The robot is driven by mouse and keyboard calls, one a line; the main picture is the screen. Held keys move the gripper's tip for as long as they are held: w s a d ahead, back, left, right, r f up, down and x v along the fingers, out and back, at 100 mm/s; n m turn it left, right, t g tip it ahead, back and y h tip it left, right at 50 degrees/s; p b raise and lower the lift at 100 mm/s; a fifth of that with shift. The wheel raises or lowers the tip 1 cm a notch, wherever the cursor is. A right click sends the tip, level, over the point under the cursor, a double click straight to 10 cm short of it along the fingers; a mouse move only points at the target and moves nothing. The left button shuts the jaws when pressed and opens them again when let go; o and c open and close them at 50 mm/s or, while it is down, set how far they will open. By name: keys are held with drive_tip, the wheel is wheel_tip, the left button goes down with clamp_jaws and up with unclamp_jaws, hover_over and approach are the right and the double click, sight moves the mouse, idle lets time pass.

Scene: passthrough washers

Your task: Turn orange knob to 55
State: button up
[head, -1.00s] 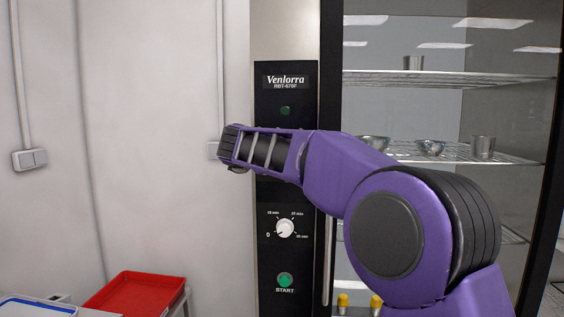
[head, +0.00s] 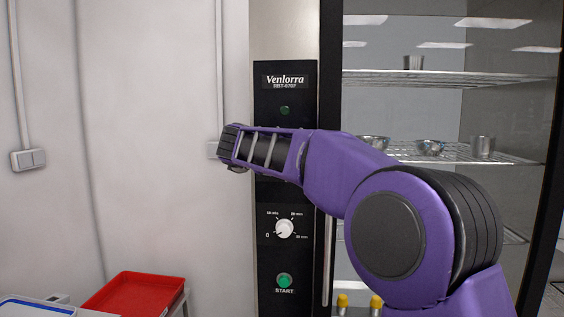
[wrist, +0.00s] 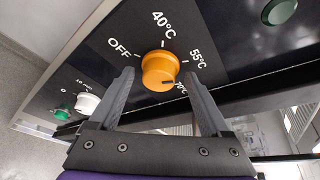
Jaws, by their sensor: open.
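The orange knob (wrist: 159,68) is on the black control panel in the wrist view, with OFF, 40°C, 55°C and 70°C printed around it. A dark line on the knob's face points to the right, towards the 70°C label. My gripper (wrist: 158,74) is open, with one finger to each side of the knob. Whether the fingers touch it, I cannot tell. In the head view my purple arm hides the orange knob, and the gripper fingers do not show.
A white timer knob (head: 285,229) and a green START button (head: 285,280) sit lower on the panel (head: 268,190). A glass-fronted cabinet with wire shelves (head: 470,78) and metal cups is at the right. A red tray (head: 133,294) is at the lower left.

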drive_tip(key=v, duration=1.7)
drive_tip(key=shift+b, duration=0.4)
drive_tip(key=shift+s, duration=0.1)
